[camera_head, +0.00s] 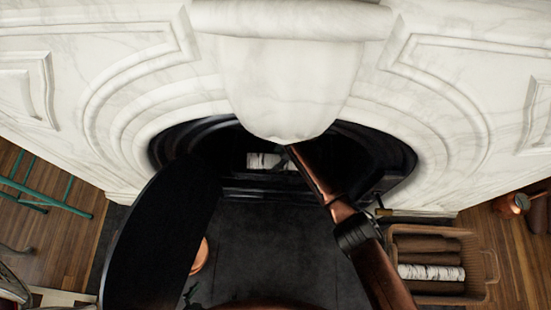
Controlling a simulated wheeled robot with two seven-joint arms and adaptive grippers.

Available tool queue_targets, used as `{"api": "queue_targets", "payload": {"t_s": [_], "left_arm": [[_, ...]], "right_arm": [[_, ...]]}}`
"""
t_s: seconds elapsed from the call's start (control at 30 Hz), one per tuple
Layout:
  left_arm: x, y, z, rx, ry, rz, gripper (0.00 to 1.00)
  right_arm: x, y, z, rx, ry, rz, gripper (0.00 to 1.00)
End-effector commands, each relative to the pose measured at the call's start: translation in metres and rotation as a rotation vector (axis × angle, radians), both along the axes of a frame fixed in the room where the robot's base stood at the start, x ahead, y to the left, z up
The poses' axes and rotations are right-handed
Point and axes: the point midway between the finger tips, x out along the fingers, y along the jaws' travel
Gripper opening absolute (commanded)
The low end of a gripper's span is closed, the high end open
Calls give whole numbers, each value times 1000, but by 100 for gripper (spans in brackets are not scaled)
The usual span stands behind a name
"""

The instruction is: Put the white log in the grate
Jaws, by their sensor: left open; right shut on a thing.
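A white birch-like log (262,160) shows inside the dark fireplace opening, beneath the marble overhang. My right gripper (288,157), at the end of the copper arm from the lower right, is shut on this log near its right part. The fingers are dark and partly hidden. The grate (265,185) shows only as dark bars and ledges around and below the log; I cannot tell whether the log touches it. My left gripper is not visible.
A basket (490,265) at the right holds brown logs (428,244) and another white log (431,272). A large dark shape (160,240) blocks the left foreground. The marble surround (290,80) overhangs the opening. A green stand (42,190) is at the left.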

Motion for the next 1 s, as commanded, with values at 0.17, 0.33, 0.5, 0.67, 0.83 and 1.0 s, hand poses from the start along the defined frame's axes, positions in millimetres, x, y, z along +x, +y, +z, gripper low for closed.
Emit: {"api": "queue_targets", "payload": {"t_s": [0.17, 0.33, 0.5, 0.67, 0.83, 1.0], "left_arm": [[1, 0, 1, 1, -8, -3, 100], [0, 1, 0, 2, -5, -7, 100], [-1, 0, 0, 2, -3, -8, 100], [-1, 0, 0, 2, -2, -9, 100], [1, -4, 7, -8, 17, 1, 100], [6, -9, 27, -21, 74, 5, 100]], "right_arm": [[0, 0, 0, 0, -1, 0, 53], [0, 0, 0, 0, -1, 0, 65], [0, 0, 0, 0, -1, 0, 66], [0, 0, 0, 0, 0, 0, 66], [1, 0, 13, 1, -4, 0, 66], [2, -8, 37, 0, -6, -1, 66]]}}
